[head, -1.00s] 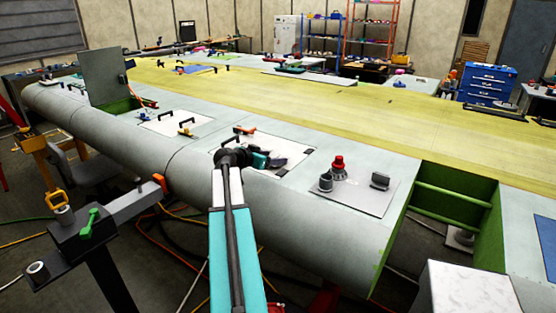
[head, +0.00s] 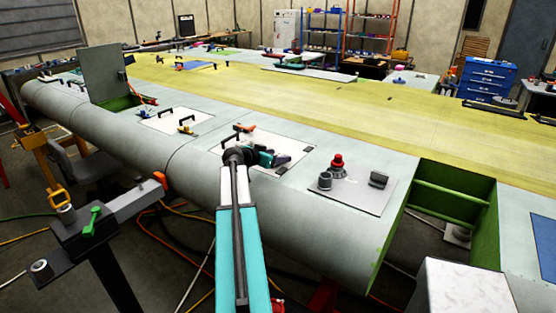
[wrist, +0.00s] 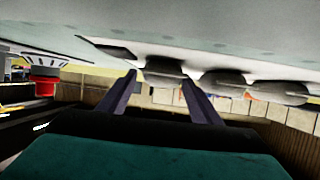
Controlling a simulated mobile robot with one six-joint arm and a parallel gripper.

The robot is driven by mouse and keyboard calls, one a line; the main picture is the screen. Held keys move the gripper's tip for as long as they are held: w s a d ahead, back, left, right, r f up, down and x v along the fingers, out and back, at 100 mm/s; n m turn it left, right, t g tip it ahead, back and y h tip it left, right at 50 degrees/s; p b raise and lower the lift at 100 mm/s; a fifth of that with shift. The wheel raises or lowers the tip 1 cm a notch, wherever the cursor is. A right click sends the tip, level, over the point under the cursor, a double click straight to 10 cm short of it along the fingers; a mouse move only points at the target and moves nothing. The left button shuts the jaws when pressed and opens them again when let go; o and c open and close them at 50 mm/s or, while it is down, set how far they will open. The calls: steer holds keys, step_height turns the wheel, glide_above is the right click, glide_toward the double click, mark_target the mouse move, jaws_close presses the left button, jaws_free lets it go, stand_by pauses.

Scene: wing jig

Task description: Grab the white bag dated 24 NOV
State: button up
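I cannot make out a white bag with a 24 NOV date in either view. My gripper (head: 288,158) is low over the white panel (head: 262,143) on the wing's near edge in the head view. In the wrist view my gripper (wrist: 158,76) has its two dark fingers apart, with a gap between them. A dark grey rounded shape (wrist: 163,67) shows between the fingertips, and similar ones (wrist: 222,79) lie to its right. I cannot tell what they are or whether the fingers touch any. No writing is legible.
A red-topped part (head: 338,163) and a grey cup (head: 325,181) stand on a plate right of my gripper. An orange-handled clamp (head: 243,128) is behind it. An open green-walled bay (head: 440,205) lies further right. A blue tool cabinet (head: 488,80) stands behind.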

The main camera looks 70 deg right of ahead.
steer(key=c, duration=0.9)
steer(key=shift+r, duration=0.15)
steer(key=shift+c, duration=0.2)
steer(key=shift+r+b, duration=1.1)
steer(key=shift+r, duration=0.45)
steer(key=a+b, duration=0.1)
steer(key=a, duration=0.3)
steer(key=w+a+b, duration=0.1)
steer(key=a+b, duration=0.1)
steer(key=a, duration=0.3)
steer(key=a+r+b, duration=0.1)
steer(key=a, duration=0.4)
steer(key=shift+w+a+r+b, duration=0.1)
steer(key=shift+w+b, duration=0.15)
steer(key=shift+b, duration=0.15)
steer(key=shift+v, duration=0.9)
